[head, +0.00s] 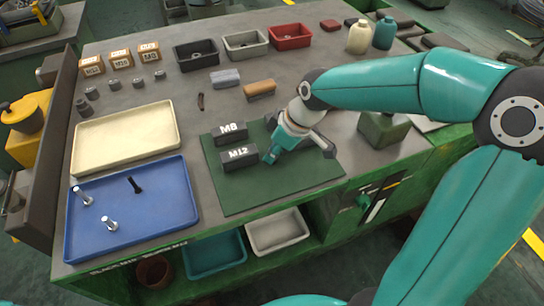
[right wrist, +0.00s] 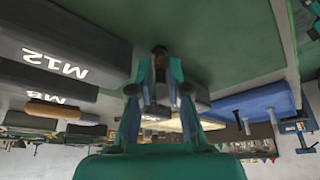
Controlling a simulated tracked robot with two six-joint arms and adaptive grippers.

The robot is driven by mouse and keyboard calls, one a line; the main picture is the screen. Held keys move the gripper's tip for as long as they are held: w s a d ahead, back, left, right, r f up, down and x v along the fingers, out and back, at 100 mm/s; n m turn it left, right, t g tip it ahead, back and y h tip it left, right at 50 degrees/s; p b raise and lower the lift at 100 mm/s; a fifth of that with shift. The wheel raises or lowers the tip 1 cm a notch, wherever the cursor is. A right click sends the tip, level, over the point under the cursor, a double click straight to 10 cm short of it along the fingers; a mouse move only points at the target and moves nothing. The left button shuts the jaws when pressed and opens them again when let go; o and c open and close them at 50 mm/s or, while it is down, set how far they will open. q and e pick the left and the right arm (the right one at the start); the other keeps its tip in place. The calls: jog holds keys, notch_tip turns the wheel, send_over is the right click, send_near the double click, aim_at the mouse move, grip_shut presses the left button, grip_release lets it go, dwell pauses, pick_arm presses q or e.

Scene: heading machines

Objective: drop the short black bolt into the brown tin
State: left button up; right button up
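My right gripper (head: 270,158) is low over the green mat, beside the M12 block (head: 240,158). In the right wrist view its fingers (right wrist: 160,62) are closed around a small dark piece (right wrist: 160,50) that looks like a black bolt; its length is hard to judge. Another black bolt (head: 135,184) lies in the blue tray (head: 182,216), with two silver bolts (head: 82,196) near it. The round brown tin (head: 154,271) sits low under the bench's front edge at the left, partly hidden. My left gripper is not in view.
The M8 block (head: 230,133) stands behind the M12 block. A cream tray (head: 125,137) lies behind the blue tray. A teal bin (head: 214,256) and a white bin (head: 277,232) are below the bench front. The front right of the green mat (head: 290,190) is clear.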

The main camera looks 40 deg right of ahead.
grip_shut()
jog(key=shift+r, duration=0.1)
notch_tip(320, 180, up, 20)
jog(key=p, duration=0.1)
dwell(0.5)
